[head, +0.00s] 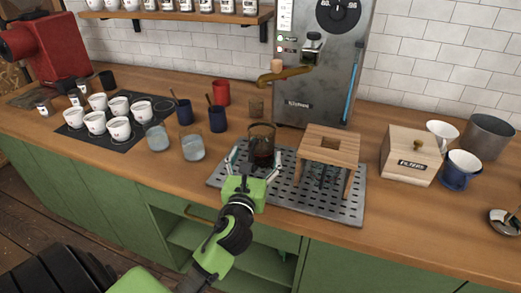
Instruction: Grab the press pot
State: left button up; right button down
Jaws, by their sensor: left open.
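A clear glass vessel with dark contents, which looks like the press pot (261,143), stands upright at the back left of a perforated metal tray (285,207). My left gripper (254,163) is green and open in front of it. Its fingers point towards the pot, one to each side of its lower part. I cannot tell whether either finger touches it. The gripper's body hides part of the tray. My right gripper is not in view.
A wooden stand (331,143) is close on the right of the pot. Two glasses of pale liquid (193,147) and dark blue mugs (217,119) are to the left. A metal roasting machine (318,75) rises behind. The filter box (410,155) is farther right. The front counter strip is clear.

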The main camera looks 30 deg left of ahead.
aim_at(259, 154)
pick_arm(q)
jog(key=shift+w+a, duration=0.2)
jog(key=shift+w, duration=0.4)
jog(key=x, duration=0.3)
jog(key=shift+w+d+f, duration=0.1)
jog(key=shift+w, duration=0.55)
jog(key=shift+c, duration=0.8)
jog(key=c, duration=1.6)
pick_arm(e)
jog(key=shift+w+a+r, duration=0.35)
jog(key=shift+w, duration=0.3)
pick_arm(q)
jog(key=shift+p, duration=0.3)
jog(key=shift+c, duration=0.2)
